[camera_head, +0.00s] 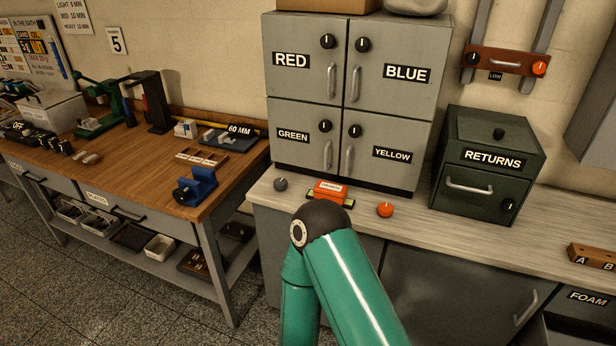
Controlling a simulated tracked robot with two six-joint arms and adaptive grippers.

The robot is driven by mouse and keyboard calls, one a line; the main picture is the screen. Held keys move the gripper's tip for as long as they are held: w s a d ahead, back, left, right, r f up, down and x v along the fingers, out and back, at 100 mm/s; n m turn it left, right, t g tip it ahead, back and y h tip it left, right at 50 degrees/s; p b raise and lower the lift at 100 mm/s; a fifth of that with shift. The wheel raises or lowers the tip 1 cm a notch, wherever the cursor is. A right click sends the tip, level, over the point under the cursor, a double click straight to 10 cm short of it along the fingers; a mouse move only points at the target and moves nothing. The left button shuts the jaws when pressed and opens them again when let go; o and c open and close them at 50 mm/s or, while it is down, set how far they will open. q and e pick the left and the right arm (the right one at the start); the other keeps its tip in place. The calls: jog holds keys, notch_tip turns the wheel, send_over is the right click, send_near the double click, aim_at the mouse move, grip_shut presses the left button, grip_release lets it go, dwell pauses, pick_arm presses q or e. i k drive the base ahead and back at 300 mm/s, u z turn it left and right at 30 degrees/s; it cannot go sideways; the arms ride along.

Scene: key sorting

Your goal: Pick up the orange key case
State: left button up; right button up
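The orange key case (331,188) lies on the pale counter below the grey locker, with a white label on its top. A dark piece with yellow-green parts (348,203) shows at its front edge; I cannot tell what it is. One of my teal arms (345,285) rises from the bottom middle, its dark joint just in front of the case. No gripper fingers can be made out; anything behind this joint is hidden. My other arm does not show.
The locker (349,110) with RED, BLUE, GREEN and YELLOW doors rises behind. The dark green RETURNS box (484,185) stands at right. A wooden workbench (140,170) with tools is at left.

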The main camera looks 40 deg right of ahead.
aim_at(337, 194)
jog(key=z, duration=0.4)
jog(key=i, duration=1)
jog(key=z, duration=0.65)
jog(key=k, duration=0.85)
jog(key=z, duration=0.2)
jog(key=i, duration=0.85)
jog(key=u, duration=0.1)
